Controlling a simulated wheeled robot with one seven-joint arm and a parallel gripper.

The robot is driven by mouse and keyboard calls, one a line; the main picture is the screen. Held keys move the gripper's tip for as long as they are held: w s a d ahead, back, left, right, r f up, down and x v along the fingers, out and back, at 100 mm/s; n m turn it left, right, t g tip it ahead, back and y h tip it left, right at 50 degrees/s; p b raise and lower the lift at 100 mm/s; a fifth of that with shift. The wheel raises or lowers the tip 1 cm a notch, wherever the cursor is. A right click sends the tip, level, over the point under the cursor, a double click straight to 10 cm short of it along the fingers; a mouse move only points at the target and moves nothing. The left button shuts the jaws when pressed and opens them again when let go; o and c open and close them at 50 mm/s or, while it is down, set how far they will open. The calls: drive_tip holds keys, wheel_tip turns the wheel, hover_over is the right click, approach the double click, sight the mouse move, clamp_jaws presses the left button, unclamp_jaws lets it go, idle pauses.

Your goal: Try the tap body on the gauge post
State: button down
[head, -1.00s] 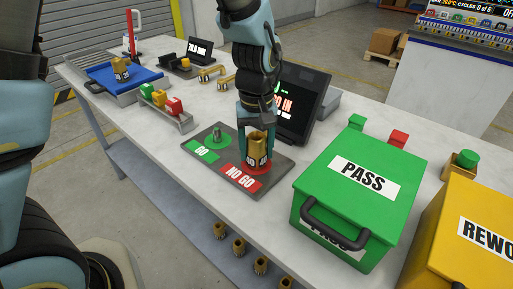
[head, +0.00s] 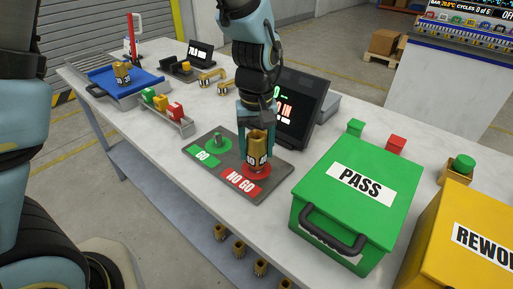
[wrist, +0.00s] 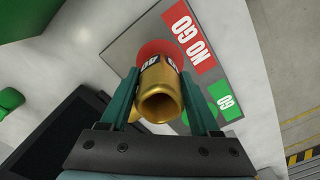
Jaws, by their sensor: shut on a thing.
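The brass tap body (head: 258,153) is upright between the fingers of my gripper (head: 257,130), which is shut on it. It is over the red NO GO spot (head: 243,170) of the grey gauge plate (head: 226,174). The post there is hidden by the body, so I cannot tell how far the body is down on it. The GO post (head: 217,140) stands bare on its green spot. In the wrist view the tap body (wrist: 161,92) shows its open round end, with the red spot and NO GO label (wrist: 192,37) beyond it.
A dark screen (head: 303,108) stands close behind the plate. The green PASS box (head: 325,217) and yellow REWORK box (head: 440,245) are to the right. A blue tray (head: 108,88) with a similar brass part and a rack of coloured blocks (head: 185,127) are to the left.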

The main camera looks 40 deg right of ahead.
sight(257, 130)
drive_tip(key=shift+r+p, duration=2)
drive_tip(key=shift+r, duration=0.6)
